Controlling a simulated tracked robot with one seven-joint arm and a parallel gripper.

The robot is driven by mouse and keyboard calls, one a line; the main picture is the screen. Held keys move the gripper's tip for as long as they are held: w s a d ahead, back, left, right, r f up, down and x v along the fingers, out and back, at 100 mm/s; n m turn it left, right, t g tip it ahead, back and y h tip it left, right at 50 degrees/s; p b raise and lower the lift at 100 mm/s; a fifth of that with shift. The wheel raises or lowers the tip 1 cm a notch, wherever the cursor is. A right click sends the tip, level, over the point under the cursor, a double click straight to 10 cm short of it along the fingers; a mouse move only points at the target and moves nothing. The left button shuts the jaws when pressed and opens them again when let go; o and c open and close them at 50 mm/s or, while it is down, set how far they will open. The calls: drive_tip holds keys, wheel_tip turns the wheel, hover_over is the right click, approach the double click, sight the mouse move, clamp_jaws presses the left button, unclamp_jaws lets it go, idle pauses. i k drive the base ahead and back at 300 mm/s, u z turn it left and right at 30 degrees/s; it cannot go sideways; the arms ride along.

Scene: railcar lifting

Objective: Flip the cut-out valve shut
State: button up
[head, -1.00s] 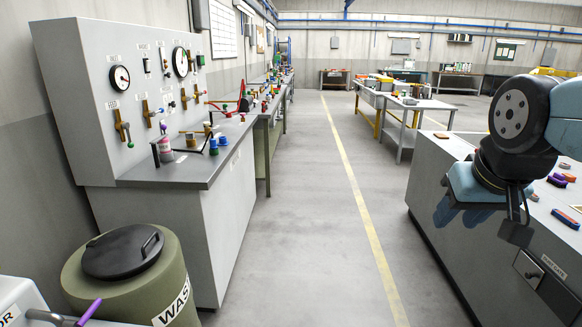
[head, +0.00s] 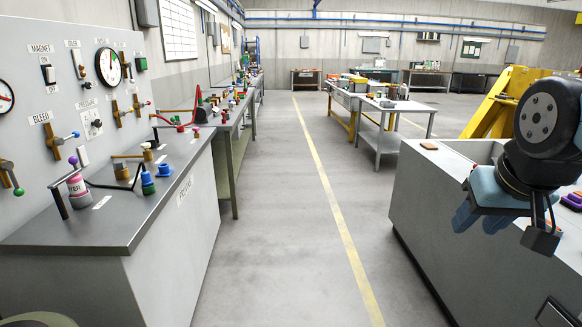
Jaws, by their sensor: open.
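The grey control panel (head: 75,75) stands at the left above a dark bench top. It carries several lever valves, and I cannot read which is the cut-out valve. A brass valve with a blue-tipped lever (head: 60,142) sits under the BLEED label. A brass valve with a green-tipped lever (head: 10,177) is at the left edge. Two smaller brass valves (head: 120,113) and (head: 139,104) are farther right on the panel. My gripper (head: 480,222) hangs at the right beside the grey cabinet, open and empty, far from the panel.
A clear floor aisle with a yellow line (head: 325,190) lies between panel and right-hand cabinet (head: 440,200).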

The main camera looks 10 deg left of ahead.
sight(129, 64)
drive_tip(key=u, duration=0.1)
drive_tip(key=i, duration=1.1)
drive_tip(key=u, duration=0.7)
drive_tip(key=i, duration=1.1)
drive_tip(key=u, duration=0.8)
drive_tip(key=i, duration=0.45)
drive_tip(key=u, duration=0.15)
drive_tip(key=k, duration=0.85)
drive_tip(key=u, duration=0.2)
drive_tip(key=i, duration=0.85)
drive_tip(key=z, duration=0.15)
drive_tip(key=k, duration=0.45)
drive_tip(key=u, duration=0.05)
